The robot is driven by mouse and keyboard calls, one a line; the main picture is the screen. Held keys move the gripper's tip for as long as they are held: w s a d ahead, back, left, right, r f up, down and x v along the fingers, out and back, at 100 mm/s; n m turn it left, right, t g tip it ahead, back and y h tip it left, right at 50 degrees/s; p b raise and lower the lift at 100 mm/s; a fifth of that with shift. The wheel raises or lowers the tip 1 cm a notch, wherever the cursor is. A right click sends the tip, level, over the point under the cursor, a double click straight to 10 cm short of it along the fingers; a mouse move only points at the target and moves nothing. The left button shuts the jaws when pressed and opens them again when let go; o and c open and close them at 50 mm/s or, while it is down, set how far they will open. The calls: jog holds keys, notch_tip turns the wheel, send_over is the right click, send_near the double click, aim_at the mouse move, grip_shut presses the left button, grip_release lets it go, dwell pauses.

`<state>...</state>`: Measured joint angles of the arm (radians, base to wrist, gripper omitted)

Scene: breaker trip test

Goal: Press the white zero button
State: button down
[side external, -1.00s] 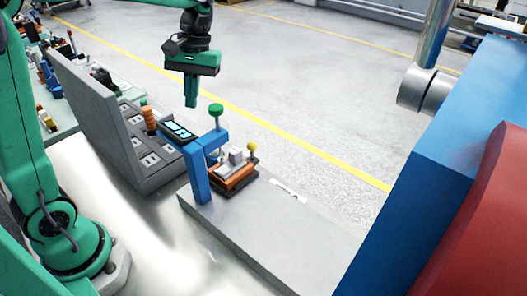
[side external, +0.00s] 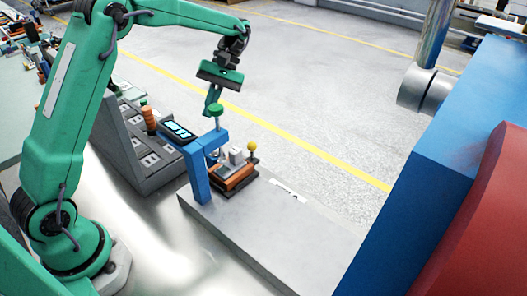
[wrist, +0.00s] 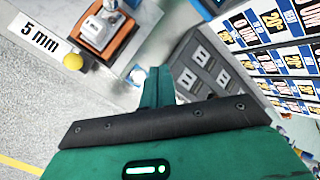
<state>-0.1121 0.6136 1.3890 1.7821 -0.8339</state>
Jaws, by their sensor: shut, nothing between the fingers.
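A small pale, whitish round knob (wrist: 138,76), which looks like the white zero button, shows just beside my fingertips in the wrist view. It is partly hidden, and I see no zero mark on it.
An orange-based device (side external: 234,178) with a grey block and a yellow knob (side external: 252,146) sits on the grey bench (side external: 265,225). A grey socket panel (side external: 135,148) stands left. The bench's right part is clear.

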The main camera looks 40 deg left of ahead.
jog(key=shift+f, duration=0.2)
dwell(0.4)
jog(key=shift+f, duration=4.25)
jog(key=shift+f, duration=0.2)
jog(key=shift+f, duration=0.25)
jog(key=shift+f, duration=0.45)
dwell(0.4)
jog(key=shift+r, duration=0.9)
jog(key=shift+r, duration=0.1)
jog(key=shift+r, duration=2.45)
